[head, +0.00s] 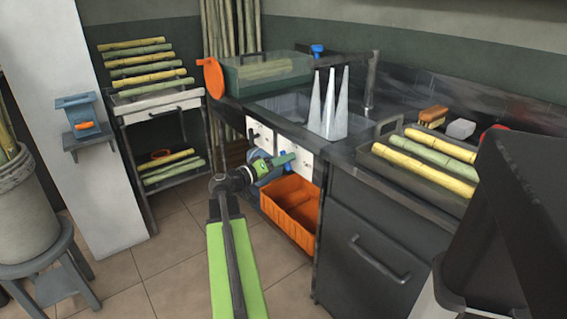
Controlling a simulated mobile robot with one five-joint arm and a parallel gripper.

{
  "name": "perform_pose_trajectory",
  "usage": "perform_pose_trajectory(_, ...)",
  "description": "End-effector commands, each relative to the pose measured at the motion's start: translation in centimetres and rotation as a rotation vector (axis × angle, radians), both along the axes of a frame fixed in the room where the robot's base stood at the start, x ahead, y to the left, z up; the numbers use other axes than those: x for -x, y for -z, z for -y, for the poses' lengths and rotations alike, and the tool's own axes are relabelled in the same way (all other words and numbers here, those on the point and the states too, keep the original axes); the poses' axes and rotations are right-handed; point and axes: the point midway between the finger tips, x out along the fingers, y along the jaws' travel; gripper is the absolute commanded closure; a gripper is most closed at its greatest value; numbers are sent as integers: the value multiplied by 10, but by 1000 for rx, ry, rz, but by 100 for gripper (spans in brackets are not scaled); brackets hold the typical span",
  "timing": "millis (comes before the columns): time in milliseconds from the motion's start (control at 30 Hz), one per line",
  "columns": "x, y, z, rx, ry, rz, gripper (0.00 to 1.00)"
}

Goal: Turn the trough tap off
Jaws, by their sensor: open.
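A grey tap (371,82) rises behind the sink trough (265,106), its spout reaching left. A small blue handle (317,50) shows near the spout's left end; I cannot tell whether it belongs to this tap or how it is turned. Tall pale pointed shapes (328,110) stand at the trough's front right and hide part of it. My gripper (286,160) is open in front of the white drawers under the counter, below and apart from the tap. Its fingers are small and partly blend with blue parts behind. No water flow can be made out clearly.
An orange crate (292,208) sits under the counter. A tray of cane (425,160) lies on the right counter, with a brush (432,115) behind. A green lidded box (262,72) stands back left. A cane rack (155,105) stands left. Floor between is clear.

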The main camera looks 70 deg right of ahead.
Motion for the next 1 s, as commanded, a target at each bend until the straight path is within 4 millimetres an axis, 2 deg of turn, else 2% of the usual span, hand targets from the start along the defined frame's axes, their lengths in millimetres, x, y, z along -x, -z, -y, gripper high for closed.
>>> perform_pose_trajectory(33,0,0,0,0,0,0,59)
perform_pose_trajectory(300,0,0,0,-1,1,0,95)
perform_pose_trajectory(367,0,0,0,-1,1,0,100)
perform_pose_trajectory(500,0,0,0,-1,1,0,100)
perform_pose_trajectory(533,2,0,-13,-1,-1,0,100)
perform_pose_trajectory(633,1,0,-4,-3,1,-2,100)
perform_pose_trajectory(1000,0,0,1,-77,0,-123,100)
